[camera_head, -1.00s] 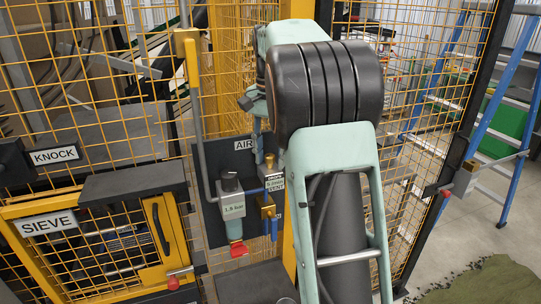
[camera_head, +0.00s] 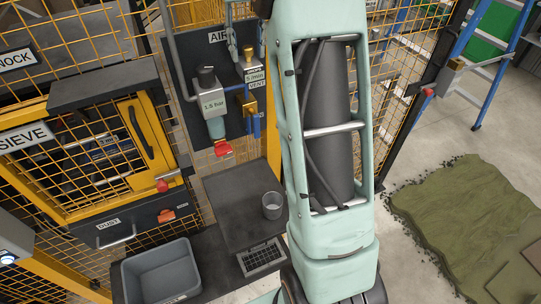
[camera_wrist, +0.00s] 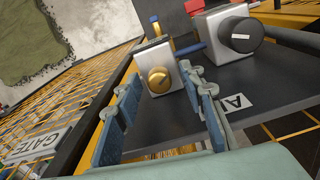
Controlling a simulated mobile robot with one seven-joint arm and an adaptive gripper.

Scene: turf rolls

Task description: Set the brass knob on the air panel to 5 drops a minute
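The brass knob (camera_wrist: 159,79) sits on a small grey block on the dark air panel (camera_wrist: 175,118). A dark line marks the knob's face; I cannot read its setting. In the head view the knob (camera_head: 248,52) is small, above a label (camera_head: 255,75) that seems to read "5 /min". My gripper (camera_wrist: 163,82) is open in the wrist view, its blue-padded fingers on either side of the knob. Whether the pads touch it is unclear, but a gap shows.
A black-knobbed regulator (camera_head: 213,103) marked 1.5 bar stands beside the block. A blue pipe and brass VENT valve (camera_head: 250,106) lie close by. Yellow mesh fencing surrounds the panel.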

